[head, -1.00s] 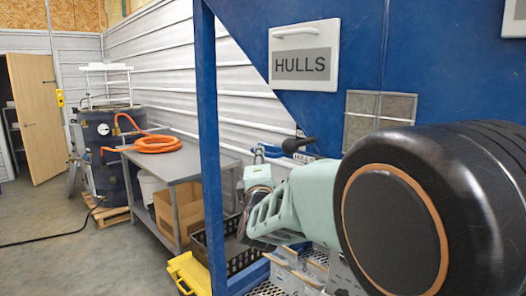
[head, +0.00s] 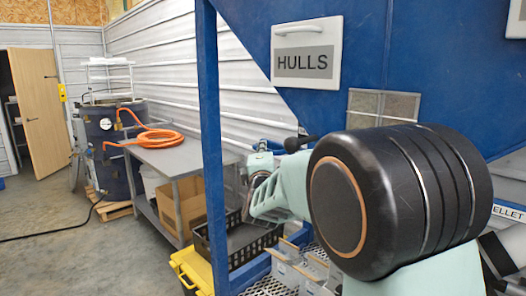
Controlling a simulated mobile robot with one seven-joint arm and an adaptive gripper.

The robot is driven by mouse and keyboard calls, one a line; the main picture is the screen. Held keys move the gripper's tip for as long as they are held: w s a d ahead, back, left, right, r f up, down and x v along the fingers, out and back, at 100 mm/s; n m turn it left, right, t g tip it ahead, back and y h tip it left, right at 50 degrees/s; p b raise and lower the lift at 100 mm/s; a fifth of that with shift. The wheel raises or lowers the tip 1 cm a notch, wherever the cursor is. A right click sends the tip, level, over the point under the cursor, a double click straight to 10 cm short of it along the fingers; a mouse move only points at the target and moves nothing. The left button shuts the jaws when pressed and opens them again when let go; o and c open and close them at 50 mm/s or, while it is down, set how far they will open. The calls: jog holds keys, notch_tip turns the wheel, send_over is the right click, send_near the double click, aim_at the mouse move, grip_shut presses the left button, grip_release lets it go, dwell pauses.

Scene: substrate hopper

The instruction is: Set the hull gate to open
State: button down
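The blue hopper (head: 440,50) fills the right side of the head view, with a HULLS sign (head: 307,62) on its sloped face. Below the sign a dark lever with a black knob (head: 296,144) sticks out to the left; I take it for the hull gate's handle. My pale green gripper (head: 262,172) is just below and left of the knob. My arm's large black joint hides the gate body and the lever's right end. I cannot tell whether the gripper touches the lever, and its fingers are not clear.
A blue post (head: 213,150) stands left of my gripper. A grey table (head: 170,158) with a coiled orange hose (head: 152,138) is behind it. The floor at left is mostly clear.

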dwell(0.3)
jog(key=w+a+p, duration=0.2)
jog(key=w+a, duration=0.3)
jog(key=shift+r, duration=0.2)
jog(key=shift+a, duration=0.1)
jog(key=c, duration=2.3)
grip_release()
jog(key=shift+c, duration=0.2)
jog(key=o, duration=0.4)
jog(key=shift+w+a+f, duration=0.15)
jog(key=shift+c, duration=0.2)
jog(key=s+f, duration=0.1)
jog(key=s, duration=1.1)
jog(key=shift+f, duration=0.25)
